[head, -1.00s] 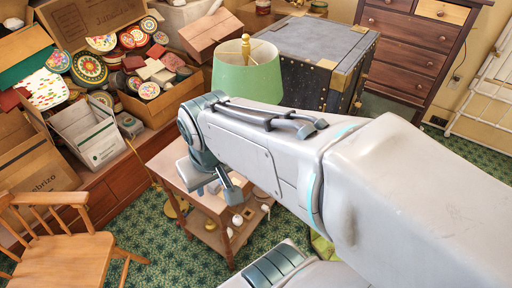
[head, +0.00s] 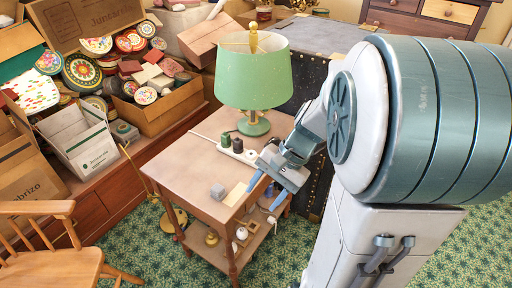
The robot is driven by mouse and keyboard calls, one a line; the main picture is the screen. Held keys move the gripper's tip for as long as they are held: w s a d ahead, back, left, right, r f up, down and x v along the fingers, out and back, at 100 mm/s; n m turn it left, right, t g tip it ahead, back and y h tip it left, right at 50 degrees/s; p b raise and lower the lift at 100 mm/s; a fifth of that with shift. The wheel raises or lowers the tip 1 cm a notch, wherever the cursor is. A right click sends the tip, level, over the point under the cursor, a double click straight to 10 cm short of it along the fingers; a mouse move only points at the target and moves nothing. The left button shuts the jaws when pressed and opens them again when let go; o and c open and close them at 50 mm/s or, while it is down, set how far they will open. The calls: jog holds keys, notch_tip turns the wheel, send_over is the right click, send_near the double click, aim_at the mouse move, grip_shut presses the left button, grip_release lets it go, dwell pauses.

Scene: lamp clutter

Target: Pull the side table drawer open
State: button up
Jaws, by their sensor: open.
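The wooden side table (head: 185,158) stands in the middle of the head view, with a lower shelf on thin legs. Its drawer front (head: 231,217) is a narrow band under the tabletop's right front edge, partly hidden by my gripper. My gripper (head: 266,194) is open and empty, its two blue-grey fingers pointing down in front of that edge. I cannot tell whether it touches the table. The drawer looks shut, and its handle is not clearly visible.
A green lamp (head: 252,80) stands at the table's back. A dark trunk (head: 309,85) stands behind, a wooden chair (head: 50,240) at left. Green carpet is free in front.

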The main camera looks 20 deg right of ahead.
jog(key=w+d+f+m+t+y+b, duration=0.3)
jog(key=w+d+f+m+t+b, duration=0.2)
jog(key=d+f+m+t+b, duration=0.5)
jog(key=w+d+f+m+t+y+b, duration=0.2)
jog(key=w+d+f+m+t+b, duration=0.2)
jog(key=d+f+m+b, duration=0.65)
jog(key=w+a+f+n, duration=0.2)
jog(key=w+a, duration=0.3)
jog(key=w, duration=0.6)
jog(key=shift+a+f, duration=0.35)
jog(key=shift+a, duration=0.05)
jog(key=shift+s+d, duration=0.1)
grip_shut()
